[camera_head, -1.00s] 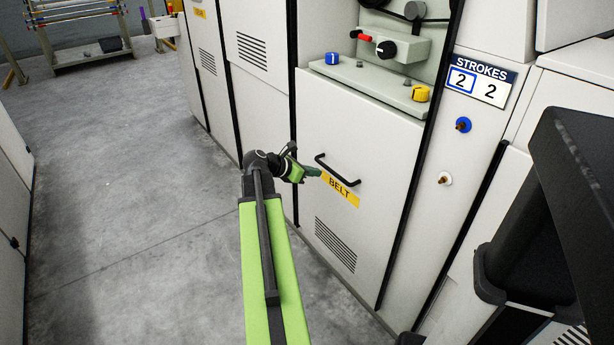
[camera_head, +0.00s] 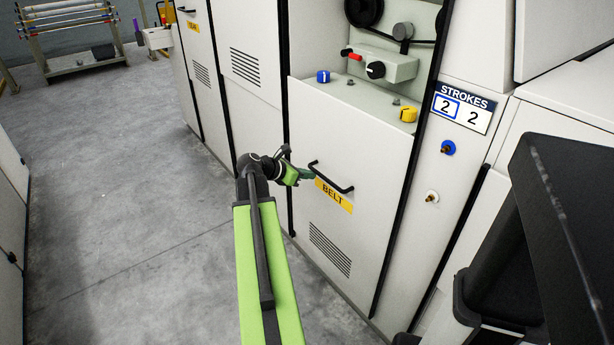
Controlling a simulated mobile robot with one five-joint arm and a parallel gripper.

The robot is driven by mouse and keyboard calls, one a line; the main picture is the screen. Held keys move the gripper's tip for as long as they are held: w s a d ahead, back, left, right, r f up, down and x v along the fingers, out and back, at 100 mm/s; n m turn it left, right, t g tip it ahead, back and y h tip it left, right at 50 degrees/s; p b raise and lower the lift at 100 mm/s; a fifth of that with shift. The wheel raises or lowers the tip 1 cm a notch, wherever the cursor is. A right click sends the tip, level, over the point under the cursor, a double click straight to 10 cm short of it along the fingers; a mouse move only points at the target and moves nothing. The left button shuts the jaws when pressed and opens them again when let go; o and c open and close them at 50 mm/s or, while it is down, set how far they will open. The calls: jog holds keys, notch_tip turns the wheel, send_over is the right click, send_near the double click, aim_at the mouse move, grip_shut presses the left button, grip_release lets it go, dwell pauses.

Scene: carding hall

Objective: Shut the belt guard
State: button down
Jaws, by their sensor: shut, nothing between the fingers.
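The belt guard (camera_head: 362,145) is a pale panel with a black bar handle (camera_head: 331,178), a yellow BELT label (camera_head: 333,196) and a slotted vent. It stands lowered, and the opening above it shows black pulleys and a belt (camera_head: 403,32). My gripper (camera_head: 309,174) is shut and empty. Its tips are at the left end of the handle, in front of the panel; I cannot tell whether they touch it.
Inside the opening are a blue knob (camera_head: 323,76), a yellow knob (camera_head: 408,114) and a grey block with a red lever (camera_head: 354,56). A STROKES sign (camera_head: 462,108) is at right. Dark equipment fills the right foreground. Grey floor (camera_head: 120,190) lies free at left.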

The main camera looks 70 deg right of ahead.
notch_tip(320, 180, up, 61)
jog(key=p, duration=5.9)
jog(key=shift+d, duration=0.2)
jog(key=shift+w, duration=0.1)
notch_tip(320, 180, down, 5)
jog(key=a+b, duration=0.1)
jog(key=b, duration=0.3)
jog(key=p+v, duration=0.5)
jog(key=v, duration=0.5)
jog(key=shift+r, duration=0.4)
jog(key=shift+w, duration=0.1)
